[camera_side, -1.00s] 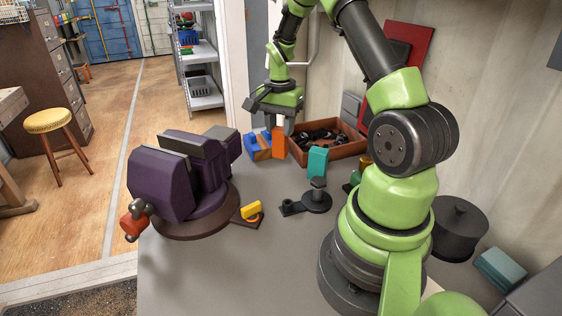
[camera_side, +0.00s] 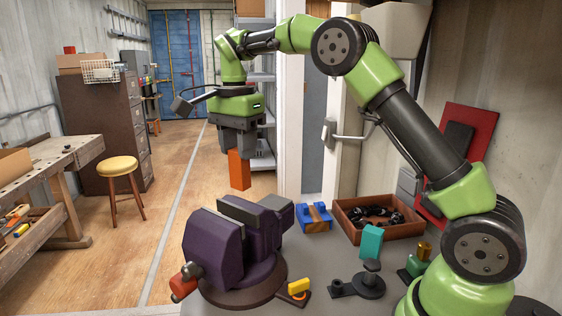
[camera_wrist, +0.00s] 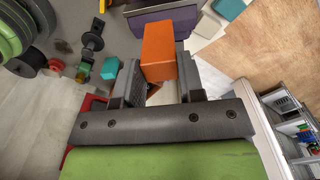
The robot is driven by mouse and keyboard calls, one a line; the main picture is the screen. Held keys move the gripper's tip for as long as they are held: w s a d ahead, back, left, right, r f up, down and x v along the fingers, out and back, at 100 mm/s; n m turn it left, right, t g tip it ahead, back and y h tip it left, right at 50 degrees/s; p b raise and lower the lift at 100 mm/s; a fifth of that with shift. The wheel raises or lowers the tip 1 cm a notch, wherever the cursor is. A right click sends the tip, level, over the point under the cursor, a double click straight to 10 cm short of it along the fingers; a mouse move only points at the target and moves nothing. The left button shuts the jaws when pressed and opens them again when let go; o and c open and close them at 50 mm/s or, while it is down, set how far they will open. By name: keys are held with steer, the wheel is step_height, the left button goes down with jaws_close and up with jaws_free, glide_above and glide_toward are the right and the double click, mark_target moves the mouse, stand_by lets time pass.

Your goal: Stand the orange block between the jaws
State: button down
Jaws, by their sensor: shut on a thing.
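The orange block (camera_side: 238,170) is held upright by my gripper (camera_side: 238,150), high above the bench. In the wrist view the orange block (camera_wrist: 158,52) sits between the two fingers of my gripper (camera_wrist: 155,75), its far end sticking out past them. The vise (camera_side: 236,243) is purple with dark grey jaws (camera_side: 243,210) and stands on a round base at the bench's left edge. In the side view the block appears above and slightly behind the vise jaws, clear of them. Part of the vise (camera_wrist: 160,14) shows at the top of the wrist view. The gap between the jaws is hard to make out.
A blue holder (camera_side: 313,222) with a wooden piece and a brown tray (camera_side: 405,229) of dark parts stand behind the vise. A teal block (camera_side: 371,242), a yellow piece (camera_side: 298,287) and a dark clamp (camera_side: 368,284) are on the bench. The air around the block is clear.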

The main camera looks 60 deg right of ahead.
steer(key=shift+a+f, duration=0.65)
steer(key=shift+a, duration=0.2)
steer(key=shift+a+f, duration=0.6)
steer(key=shift+a, duration=0.25)
steer(key=shift+w+f, duration=0.1)
steer(key=shift+f, duration=3.3)
stand_by(0.8)
steer(key=c, duration=0.6)
jaws_free()
steer(key=shift+c, duration=0.2)
step_height(320, 180, up, 6)
stand_by(0.5)
